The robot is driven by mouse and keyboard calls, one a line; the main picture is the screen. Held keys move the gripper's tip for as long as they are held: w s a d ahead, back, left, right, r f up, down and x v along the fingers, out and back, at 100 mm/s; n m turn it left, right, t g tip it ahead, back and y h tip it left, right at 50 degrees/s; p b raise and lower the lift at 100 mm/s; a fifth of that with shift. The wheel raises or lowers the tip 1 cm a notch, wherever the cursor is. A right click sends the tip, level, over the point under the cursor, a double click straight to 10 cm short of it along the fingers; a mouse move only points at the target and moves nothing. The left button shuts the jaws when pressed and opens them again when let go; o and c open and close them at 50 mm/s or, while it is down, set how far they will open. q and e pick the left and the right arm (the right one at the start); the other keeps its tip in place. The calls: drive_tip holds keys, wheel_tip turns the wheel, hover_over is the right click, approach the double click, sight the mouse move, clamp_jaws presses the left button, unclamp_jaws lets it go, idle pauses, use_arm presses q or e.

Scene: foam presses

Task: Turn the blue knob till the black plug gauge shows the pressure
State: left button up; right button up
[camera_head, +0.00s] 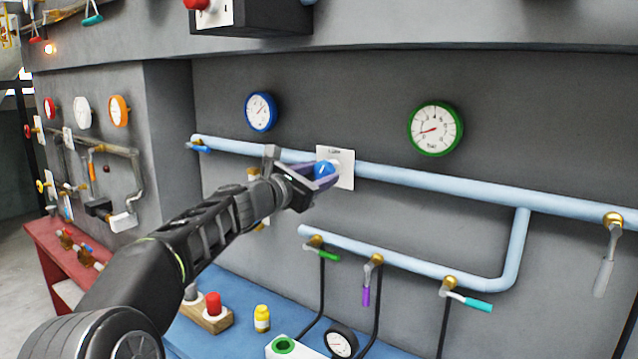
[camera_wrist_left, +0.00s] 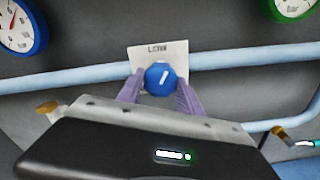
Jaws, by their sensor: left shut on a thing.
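The blue knob (camera_head: 325,169) sits on a white plate on the wall, in front of the light blue pipe. In the left wrist view the blue knob (camera_wrist_left: 160,78) has a white pointer mark, tilted a little right of upright. My left gripper (camera_head: 318,178) has its purple fingers (camera_wrist_left: 160,90) on either side of the knob and is shut on it. A small gauge with a black rim (camera_head: 341,341) stands at the bottom, beside a white block with a green ring (camera_head: 284,346); its needle is too small to read. My right gripper is not in view.
A blue-rimmed gauge (camera_head: 261,111) and a green-rimmed gauge (camera_head: 435,129) hang on the wall. Below the pipe are valves with green (camera_head: 328,256), purple (camera_head: 366,296) and teal (camera_head: 478,304) handles.

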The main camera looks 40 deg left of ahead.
use_arm(q)
drive_tip(key=m+b, duration=0.4)
drive_tip(key=m, duration=0.1)
drive_tip(key=shift+f+m, duration=0.15)
drive_tip(key=shift+m, duration=0.15)
drive_tip(key=m+b, duration=0.4)
drive_tip(key=m, duration=0.2)
drive_tip(key=m+b, duration=0.3)
drive_tip(key=m, duration=0.3)
drive_tip(key=shift+m+b, duration=0.3)
drive_tip(key=shift+b, duration=0.05)
drive_tip(key=m+b, duration=0.2)
drive_tip(key=m, duration=0.3)
drive_tip(key=o, duration=1.4)
drive_tip(key=shift+r, duration=0.25)
